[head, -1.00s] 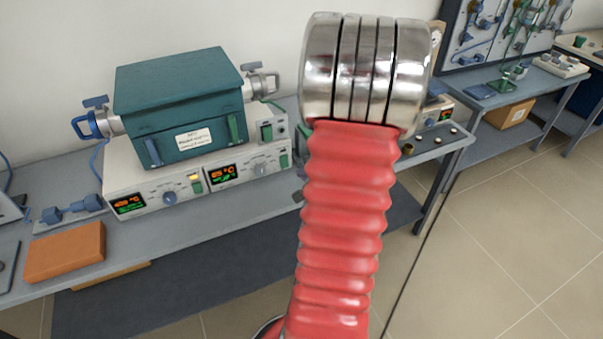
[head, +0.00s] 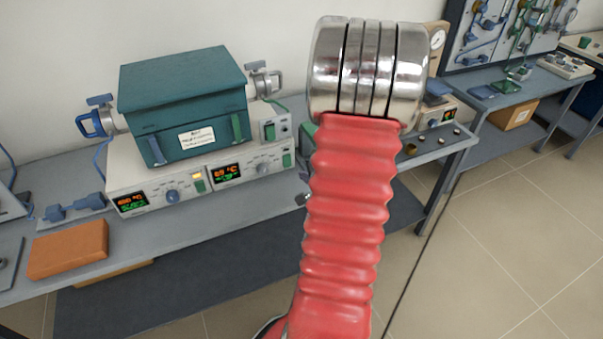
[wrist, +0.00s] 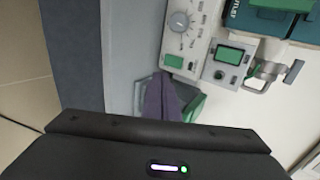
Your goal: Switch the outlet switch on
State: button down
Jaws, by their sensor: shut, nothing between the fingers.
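A pale panel (wrist: 209,66) at the right end of the furnace unit carries a green rocker switch (wrist: 230,55) beside a dark round socket (wrist: 218,75). This looks like the outlet switch, and it shows in the head view (head: 270,132). I cannot tell its on or off position. Another green switch (wrist: 172,62) is on the front panel by a dial. My gripper (wrist: 158,82) shows as dark purplish fingers in the wrist view, shut and empty, apart from the switches, below the front panel in the picture. In the head view my arm hides most of it.
The teal furnace (head: 185,105) stands on its control unit (head: 150,180) on the grey bench. An orange block (head: 68,248) lies at the left front. A green object (wrist: 195,108) is close by the fingers. More equipment stands on the bench at right.

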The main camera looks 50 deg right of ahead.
aim_at(287, 162)
jog(key=x, duration=0.9)
jog(key=shift+w+d+f, duration=0.1)
jog(key=shift+w+f, duration=0.1)
jog(key=shift+w, duration=0.05)
jog(key=shift+w+d+f, duration=0.1)
jog(key=shift+w+d, duration=0.55)
jog(key=shift+w, duration=0.35)
jog(key=shift+w+d, duration=0.35)
jog(key=shift+w, duration=0.2)
jog(key=shift+w+f, duration=0.1)
jog(key=shift+r, duration=0.85)
